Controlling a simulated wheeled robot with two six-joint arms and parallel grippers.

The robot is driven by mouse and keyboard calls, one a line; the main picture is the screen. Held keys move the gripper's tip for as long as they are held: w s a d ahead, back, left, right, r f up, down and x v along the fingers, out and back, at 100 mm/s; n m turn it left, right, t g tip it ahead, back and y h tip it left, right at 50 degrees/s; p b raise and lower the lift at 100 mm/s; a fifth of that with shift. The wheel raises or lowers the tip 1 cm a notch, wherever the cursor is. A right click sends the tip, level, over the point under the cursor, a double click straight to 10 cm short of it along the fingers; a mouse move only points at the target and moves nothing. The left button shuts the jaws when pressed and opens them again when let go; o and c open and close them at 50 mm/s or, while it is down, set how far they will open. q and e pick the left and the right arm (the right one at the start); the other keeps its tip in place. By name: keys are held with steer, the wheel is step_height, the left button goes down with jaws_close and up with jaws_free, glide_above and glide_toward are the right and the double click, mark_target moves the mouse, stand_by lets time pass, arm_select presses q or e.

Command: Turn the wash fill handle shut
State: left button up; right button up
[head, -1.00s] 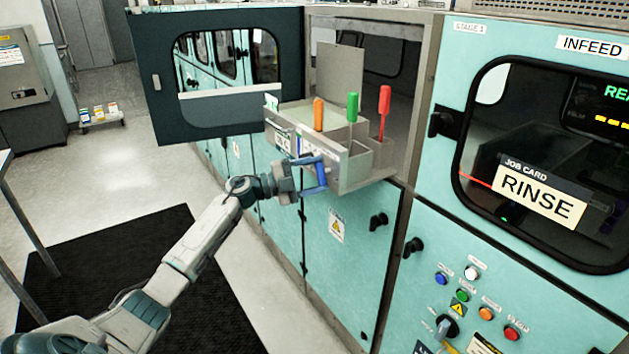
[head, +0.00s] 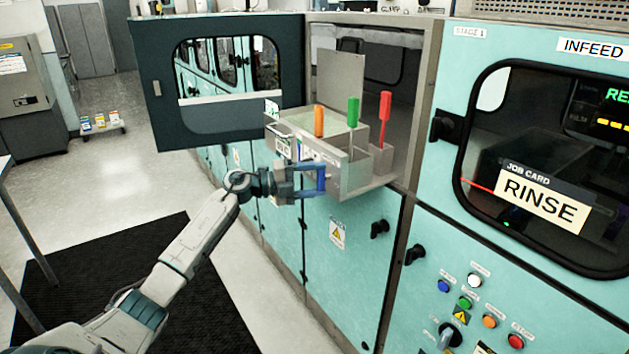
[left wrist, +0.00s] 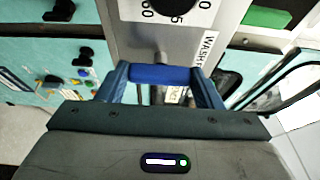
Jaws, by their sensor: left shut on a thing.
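The wash fill handle is a blue bar (left wrist: 160,74) on a short grey stem, in front of the grey front panel (left wrist: 135,35) with a white numbered dial and a partly hidden "WASH F…" label. My left gripper (head: 312,179) is shut on the bar, with one blue finger at each end of it in the left wrist view (left wrist: 160,84). In the head view the bar (head: 321,178) stands about upright, at the front of the grey dip module (head: 352,176). The fingers hide the bar's ends. My right gripper is not in view.
Orange (head: 319,120), green (head: 353,111) and red (head: 385,105) handles stand on the module. An open dark door (head: 220,130) is swung out to its left. The teal cabinet (head: 345,270) with black knobs lies below. Floor and a black mat (head: 120,260) are clear in front.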

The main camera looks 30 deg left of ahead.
arm_select(q)
steer(key=shift+f, duration=0.1)
steer(key=o, duration=1)
steer(key=b+v, duration=0.5)
steer(key=v, duration=0.5)
steer(key=shift+s+a, duration=0.25)
steer(key=shift+a, duration=0.05)
